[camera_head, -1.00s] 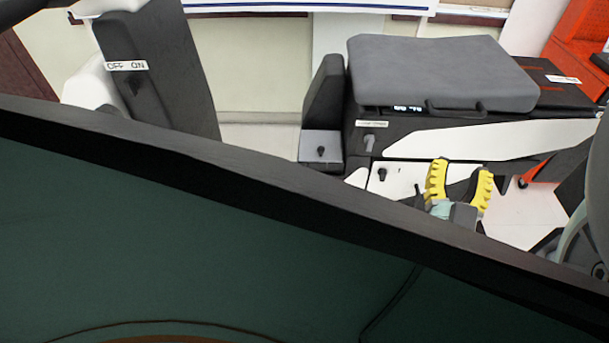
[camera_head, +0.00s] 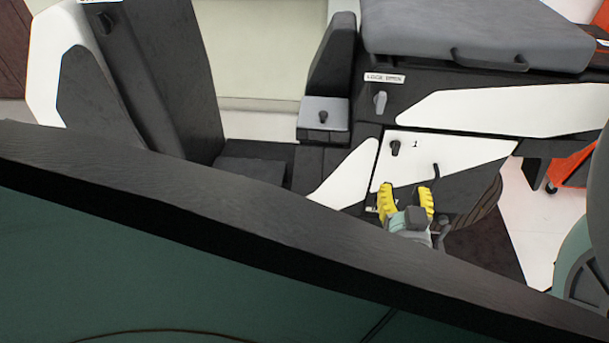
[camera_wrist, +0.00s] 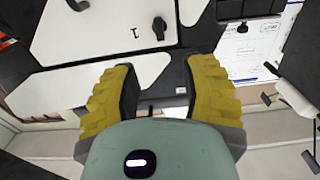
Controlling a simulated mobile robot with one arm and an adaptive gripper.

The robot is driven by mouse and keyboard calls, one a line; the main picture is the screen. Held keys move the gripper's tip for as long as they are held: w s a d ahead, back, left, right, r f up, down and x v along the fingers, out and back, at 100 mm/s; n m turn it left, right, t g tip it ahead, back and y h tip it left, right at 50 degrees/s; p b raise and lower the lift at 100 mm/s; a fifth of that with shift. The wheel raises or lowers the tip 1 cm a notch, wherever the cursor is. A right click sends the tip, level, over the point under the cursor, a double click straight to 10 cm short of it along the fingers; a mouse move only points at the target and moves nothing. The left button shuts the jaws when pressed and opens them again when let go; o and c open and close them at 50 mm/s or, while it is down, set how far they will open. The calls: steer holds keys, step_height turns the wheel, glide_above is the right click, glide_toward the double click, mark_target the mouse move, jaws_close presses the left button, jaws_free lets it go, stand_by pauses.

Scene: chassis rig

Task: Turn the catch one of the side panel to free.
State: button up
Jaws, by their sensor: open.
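The side panel (camera_head: 480,150) is white and black with a printed "1". Catch one is a small dark knob (camera_head: 395,147) beside that "1", near the panel's upper left corner. In the wrist view the catch (camera_wrist: 159,27) stands near the top centre on the white panel (camera_wrist: 105,35), beyond the fingertips. My gripper (camera_head: 406,188) has yellow ribbed fingers, spread apart and empty. In the head view it appears just below the catch, apart from it. Both fingers also show in the wrist view (camera_wrist: 160,75).
A grey lever (camera_head: 380,102) sits above the panel under a "LOCK OPEN" label (camera_head: 385,78). A grey lid (camera_head: 470,35) with a handle is above. A small knob (camera_head: 323,116) stands on a grey block to the left. A dark bent handle (camera_head: 436,170) is on the panel.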

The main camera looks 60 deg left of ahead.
mark_target(396, 150)
steer(key=x, duration=1.2)
steer(key=shift+w+a+p, duration=0.1)
steer(key=shift+p, duration=0.2)
jaws_close()
